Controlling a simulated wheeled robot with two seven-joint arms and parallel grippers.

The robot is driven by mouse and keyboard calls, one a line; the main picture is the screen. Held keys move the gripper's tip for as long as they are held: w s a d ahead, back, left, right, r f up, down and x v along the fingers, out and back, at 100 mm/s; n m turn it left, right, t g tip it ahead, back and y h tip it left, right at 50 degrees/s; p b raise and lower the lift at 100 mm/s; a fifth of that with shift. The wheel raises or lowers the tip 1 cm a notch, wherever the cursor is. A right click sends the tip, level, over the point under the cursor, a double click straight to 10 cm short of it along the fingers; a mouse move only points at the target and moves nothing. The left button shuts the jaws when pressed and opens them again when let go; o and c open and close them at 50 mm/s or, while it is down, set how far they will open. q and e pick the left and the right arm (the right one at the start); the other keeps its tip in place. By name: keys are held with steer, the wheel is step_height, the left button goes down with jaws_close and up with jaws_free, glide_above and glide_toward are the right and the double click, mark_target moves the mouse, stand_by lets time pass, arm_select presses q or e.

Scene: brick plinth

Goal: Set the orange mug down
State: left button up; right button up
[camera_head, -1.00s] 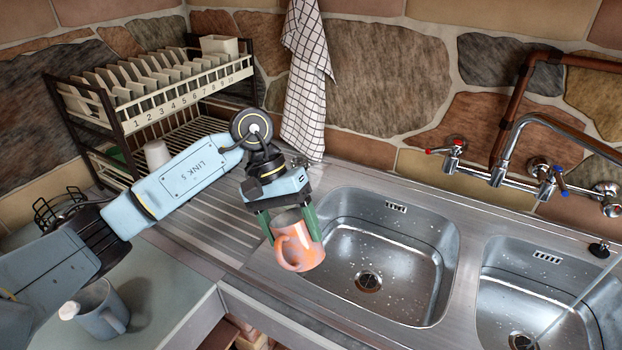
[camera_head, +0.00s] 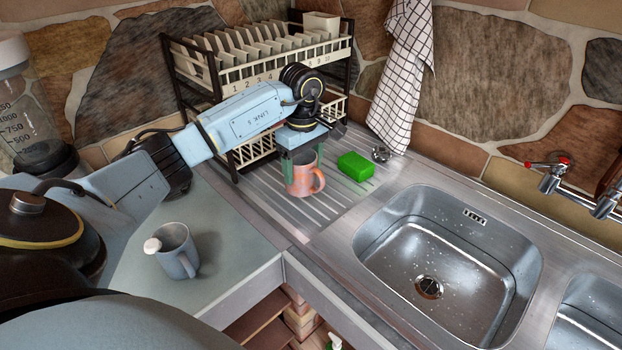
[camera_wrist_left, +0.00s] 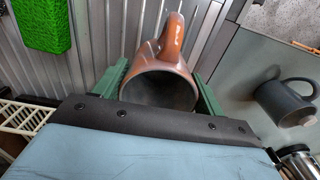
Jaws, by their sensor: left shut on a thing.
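The orange mug (camera_head: 303,179) is upright at the ridged steel drainboard (camera_head: 330,205), its handle pointing right in the head view. My left gripper (camera_head: 302,170) comes from above, shut on the mug with a green finger on either side. The wrist view shows the mug (camera_wrist_left: 160,85) between the green fingers, its mouth towards the camera and its handle away from it. Whether the mug's base touches the drainboard is too hard to tell. My right gripper is not in view.
A green sponge (camera_head: 356,166) lies just right of the mug. The dish rack (camera_head: 240,150) stands behind and left. The sink basin (camera_head: 450,250) is to the right. A grey mug (camera_head: 176,252) stands on the counter (camera_head: 225,235) at left. Ridged drainboard is clear in front.

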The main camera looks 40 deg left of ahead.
mark_target(304, 182)
arm_select(q)
steer(key=shift+f, duration=2.5)
steer(key=shift+f, duration=0.1)
steer(key=o, duration=1.2)
steer(key=shift+c, duration=0.2)
step_height(304, 182, up, 12)
